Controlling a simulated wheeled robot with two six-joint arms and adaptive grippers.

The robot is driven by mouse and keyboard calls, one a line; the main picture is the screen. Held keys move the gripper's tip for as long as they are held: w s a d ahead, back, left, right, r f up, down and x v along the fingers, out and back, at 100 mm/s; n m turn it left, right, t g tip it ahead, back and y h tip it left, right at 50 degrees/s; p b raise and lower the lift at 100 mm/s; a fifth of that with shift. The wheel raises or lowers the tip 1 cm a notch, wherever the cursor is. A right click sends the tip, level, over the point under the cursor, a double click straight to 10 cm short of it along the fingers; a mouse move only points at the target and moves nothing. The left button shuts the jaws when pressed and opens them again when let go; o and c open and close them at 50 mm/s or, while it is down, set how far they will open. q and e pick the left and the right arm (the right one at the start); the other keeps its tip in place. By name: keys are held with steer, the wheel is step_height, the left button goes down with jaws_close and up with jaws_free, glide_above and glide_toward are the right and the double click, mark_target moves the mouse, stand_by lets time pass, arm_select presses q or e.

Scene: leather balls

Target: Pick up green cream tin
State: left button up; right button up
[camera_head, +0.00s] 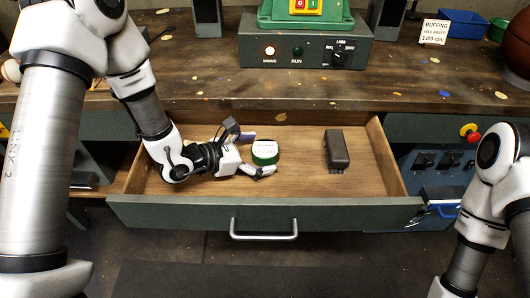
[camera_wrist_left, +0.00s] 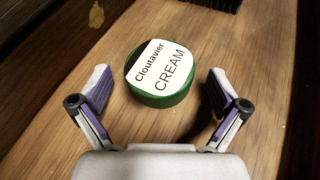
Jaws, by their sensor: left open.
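The green cream tin (camera_head: 265,152) lies in the open drawer, left of its middle. It is round, with a white label on its lid. In the left wrist view the tin (camera_wrist_left: 160,75) sits flat on the wooden drawer floor, and its label reads "Cloutavier CREAM".
The drawer (camera_head: 180,212) is pulled out below the workbench. A dark brush-like block (camera_head: 337,150) lies in it, right of the tin. The bench (camera_head: 200,97) overhangs the drawer's back. Bare drawer floor shows between the tin and the block.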

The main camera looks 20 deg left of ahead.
arm_select(q)
steer(key=c, duration=1.3)
